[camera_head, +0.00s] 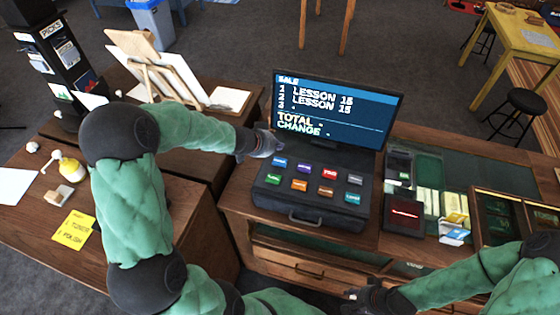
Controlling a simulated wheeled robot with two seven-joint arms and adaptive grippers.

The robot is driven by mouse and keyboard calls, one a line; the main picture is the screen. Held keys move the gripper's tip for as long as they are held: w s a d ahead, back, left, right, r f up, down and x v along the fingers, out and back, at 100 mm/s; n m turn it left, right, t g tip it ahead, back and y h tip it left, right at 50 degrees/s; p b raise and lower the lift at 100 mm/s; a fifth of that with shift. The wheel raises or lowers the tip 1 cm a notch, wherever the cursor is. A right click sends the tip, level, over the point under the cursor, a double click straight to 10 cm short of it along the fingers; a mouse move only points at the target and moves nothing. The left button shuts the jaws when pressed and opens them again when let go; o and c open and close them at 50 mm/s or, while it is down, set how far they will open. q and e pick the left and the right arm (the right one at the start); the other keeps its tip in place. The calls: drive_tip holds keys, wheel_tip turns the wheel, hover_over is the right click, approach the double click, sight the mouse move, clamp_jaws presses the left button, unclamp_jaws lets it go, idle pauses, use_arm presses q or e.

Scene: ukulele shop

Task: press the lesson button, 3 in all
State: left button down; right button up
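The cash register (308,215) stands on the wooden counter with two rows of coloured buttons. Its screen (335,108) reads SALE, with LESSON 15 on lines 1 and 2; no item name shows on line 3. The blue button (280,162) is at the left of the back row, above the green button (273,178). The button labels are too small to read surely. My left gripper (270,146) looks shut and empty, just behind the blue button near the screen's lower left; I cannot tell if it touches anything. My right gripper (352,300) is low in front of the counter, its fingers unclear.
A card terminal (404,214) and a tray of cards stand right of the register. A glass-topped case (510,215) is further right. At left are a yellow note (74,229), a yellow bottle (71,169) and a wooden easel (155,75) behind my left arm.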

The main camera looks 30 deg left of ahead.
sight(278, 162)
use_arm(q)
drive_tip(key=shift+r+p, duration=1.9)
drive_tip(key=shift+p, duration=4)
drive_tip(key=shift+f, duration=0.15)
wheel_tip(278, 162, down, 8)
drive_tip(key=b, duration=0.8)
drive_tip(key=shift+f+b, duration=0.3)
drive_tip(key=shift+f, duration=0.1)
drive_tip(key=shift+f, duration=0.3)
